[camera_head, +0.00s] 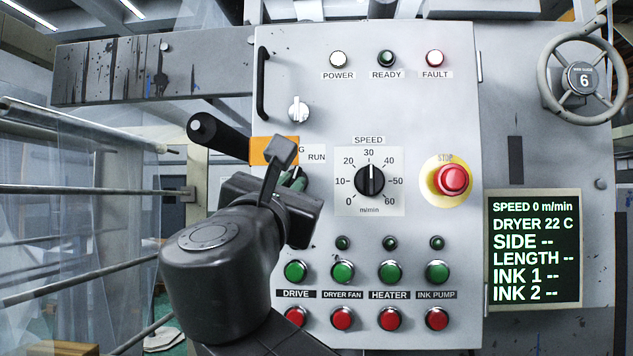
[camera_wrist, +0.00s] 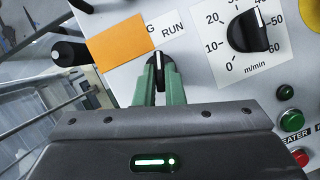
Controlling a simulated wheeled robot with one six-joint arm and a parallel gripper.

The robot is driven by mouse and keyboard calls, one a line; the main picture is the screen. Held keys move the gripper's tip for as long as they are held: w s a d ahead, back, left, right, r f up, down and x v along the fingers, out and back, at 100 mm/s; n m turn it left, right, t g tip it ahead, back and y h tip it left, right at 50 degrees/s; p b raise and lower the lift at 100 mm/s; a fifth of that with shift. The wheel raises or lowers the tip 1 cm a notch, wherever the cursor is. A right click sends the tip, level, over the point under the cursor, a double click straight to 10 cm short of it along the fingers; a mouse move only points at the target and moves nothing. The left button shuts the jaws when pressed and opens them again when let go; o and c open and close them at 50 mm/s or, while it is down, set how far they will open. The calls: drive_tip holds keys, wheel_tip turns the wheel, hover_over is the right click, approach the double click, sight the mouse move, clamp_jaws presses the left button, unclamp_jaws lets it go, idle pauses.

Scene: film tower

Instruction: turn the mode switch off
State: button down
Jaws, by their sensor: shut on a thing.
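The mode switch (camera_wrist: 159,60) is a small black knob with a white pointer line on the pale control panel. In the wrist view its pointer points up, roughly between a label ending in "G" and the label "RUN" (camera_wrist: 173,29). An orange tag (camera_wrist: 122,42) covers the rest of the label area to the left, so no OFF mark is readable. The green fingers of my gripper (camera_wrist: 158,78) are shut on the switch, one on each side. In the head view my gripper (camera_head: 293,179) and arm hide most of the switch.
The speed dial (camera_head: 370,181) is close to the right of my gripper. The yellow-ringed red stop button (camera_head: 453,180) is farther right. Green buttons (camera_head: 342,272) and red buttons sit below. A black handle (camera_head: 222,138) sticks out at the upper left. A display (camera_head: 534,250) reads speed 0.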

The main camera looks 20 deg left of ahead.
drive_tip(key=shift+w+d+r+n+g+y+p, duration=0.15)
drive_tip(key=shift+n+g+y+p, duration=0.85)
drive_tip(key=shift+n, duration=2.05)
drive_tip(key=shift+s+d+f+n+g+y+p, duration=0.1)
drive_tip(key=shift+d+n+g+y, duration=0.1)
drive_tip(key=shift+n+y, duration=2.2)
drive_tip(key=shift+w+d+r+n+g+y+p, duration=0.15)
drive_tip(key=shift+n+g+y+p, duration=0.5)
drive_tip(key=shift+n, duration=3)
drive_tip(key=shift+s+f, duration=0.1)
drive_tip(key=c, duration=1.5)
unclamp_jaws()
drive_tip(key=shift+f, duration=0.1)
